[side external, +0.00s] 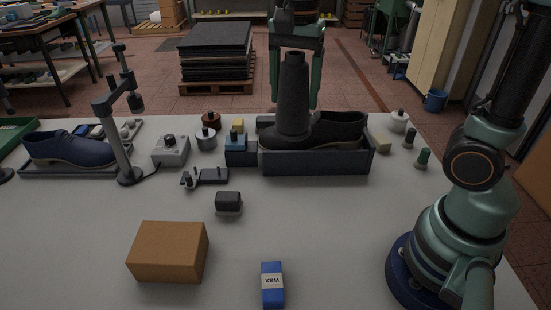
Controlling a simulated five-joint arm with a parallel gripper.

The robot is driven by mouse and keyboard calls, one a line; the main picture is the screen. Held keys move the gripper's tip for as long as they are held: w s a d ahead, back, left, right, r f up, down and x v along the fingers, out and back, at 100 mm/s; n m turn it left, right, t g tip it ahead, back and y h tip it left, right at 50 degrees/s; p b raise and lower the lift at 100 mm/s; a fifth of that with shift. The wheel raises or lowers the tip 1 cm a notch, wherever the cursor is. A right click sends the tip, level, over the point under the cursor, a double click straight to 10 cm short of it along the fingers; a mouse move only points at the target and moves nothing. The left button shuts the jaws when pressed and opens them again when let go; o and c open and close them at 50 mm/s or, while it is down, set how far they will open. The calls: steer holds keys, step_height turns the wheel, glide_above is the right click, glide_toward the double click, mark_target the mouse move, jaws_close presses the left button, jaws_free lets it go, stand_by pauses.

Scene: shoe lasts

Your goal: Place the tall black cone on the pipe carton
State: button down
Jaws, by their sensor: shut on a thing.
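The cone hides part of the gripper. A plain brown carton (168,252), the only one that fits the pipe carton, sits at the front left of the table. Its top is bare, and no marking shows.
The dark tray (315,163) holds black shoes (340,127). A blue WAX box (272,283) and a small black block (228,202) lie near the carton. A grey stand (122,140) rises at left beside a blue shoe (70,147). The table's front middle is mostly clear.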

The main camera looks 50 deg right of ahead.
steer(key=w+a+r, duration=0.2)
steer(key=w+a, duration=0.2)
steer(key=a, duration=0.3)
steer(key=w+a+r, duration=0.3)
steer(key=w+a, duration=0.1)
steer(key=a, duration=1.6)
steer(key=f, duration=1.3)
steer(key=s+f, duration=0.1)
steer(key=f, duration=0.5)
steer(key=shift+a+f, duration=0.1)
steer(key=shift+f, duration=0.3)
steer(key=shift+f, duration=0.1)
jaws_free()
